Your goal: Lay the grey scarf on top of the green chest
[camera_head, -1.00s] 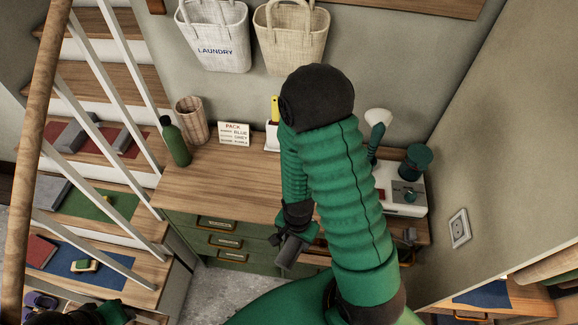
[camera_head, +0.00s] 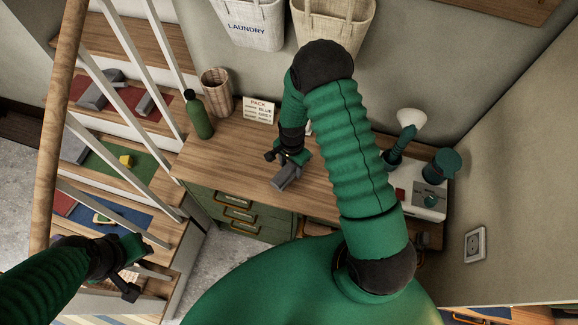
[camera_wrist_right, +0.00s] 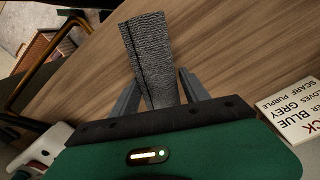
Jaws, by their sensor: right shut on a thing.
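My right gripper (camera_head: 286,166) is shut on the grey scarf (camera_head: 287,180), a folded knit strip. In the right wrist view the scarf (camera_wrist_right: 147,48) sticks out between the two fingers (camera_wrist_right: 158,92) over wood. My left gripper (camera_head: 139,279) is at the lower left, away from the chest, and looks open and empty.
A green bottle (camera_head: 198,115), a woven basket (camera_head: 217,90) and a pack card (camera_head: 260,110) stand at the back of the top. A white device (camera_head: 425,197) and a lamp (camera_head: 411,119) stand at the right. The stair railing (camera_head: 118,105) is at the left.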

